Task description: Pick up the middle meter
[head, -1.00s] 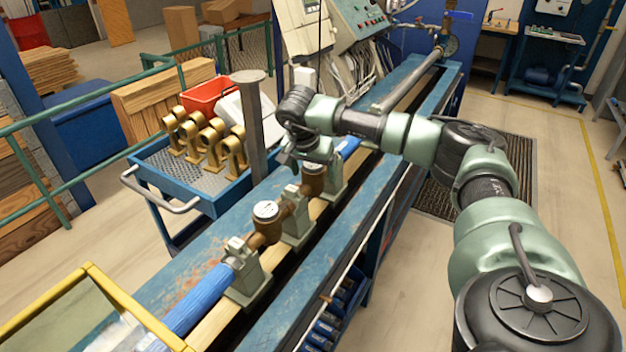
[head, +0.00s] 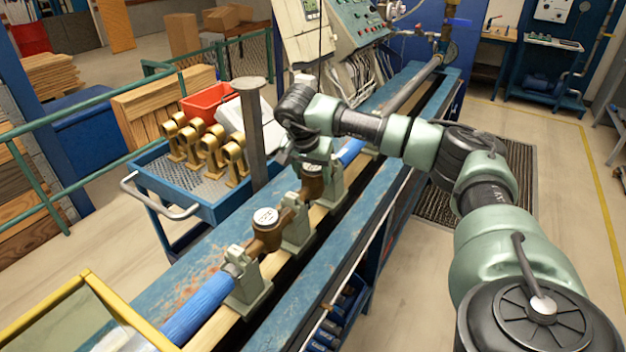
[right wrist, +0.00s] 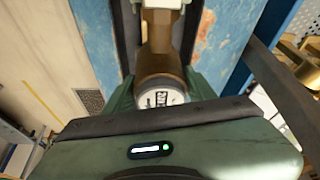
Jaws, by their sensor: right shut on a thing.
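Two bronze-brown meters show in line on the bench in the head view. The nearer meter (head: 267,220) has a white dial on top and sits between clamp stands. The farther meter (head: 312,186) is under my right gripper (head: 314,165), which is shut on its top and hides most of it. In the right wrist view this meter (right wrist: 160,65) lies between the two green fingers (right wrist: 163,92), its white dial facing the palm. It still appears in line between its clamp stands; I cannot tell whether it is lifted. My left gripper is not in view.
The blue bench (head: 210,262) carries grey-green clamp stands (head: 250,285) and a blue pipe (head: 198,308). A grey post (head: 252,130) rises close left of my gripper. A blue cart (head: 180,178) holds several brass fittings (head: 212,150) and a red bin (head: 208,100).

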